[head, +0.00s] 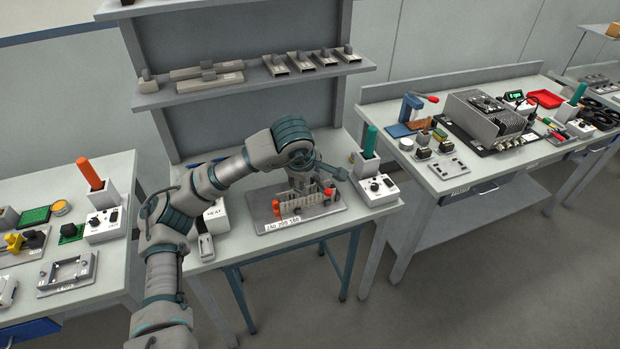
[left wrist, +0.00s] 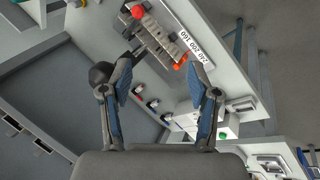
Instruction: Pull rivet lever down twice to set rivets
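A grey base plate (head: 268,222) with a numbered white label lies on the middle bench and carries a toothed grey fixture (head: 300,201). A red knob (head: 329,192) stands at the fixture's right end and an orange piece (head: 276,208) at its left end. In the left wrist view the red knob (left wrist: 137,12) and orange piece (left wrist: 180,62) lie beyond my fingers. My left gripper (left wrist: 158,68) is open, its two fingers well apart with nothing between them. In the head view my left gripper (head: 326,170) is above the fixture and partly hides it. My right gripper is out of view.
A control box (head: 376,188) with a green-handled tool stands right of the plate. A white box (head: 214,218) stands at its left. A shelf (head: 255,85) with several grey parts is behind. Side benches hold other tools, including an orange-handled one (head: 89,173).

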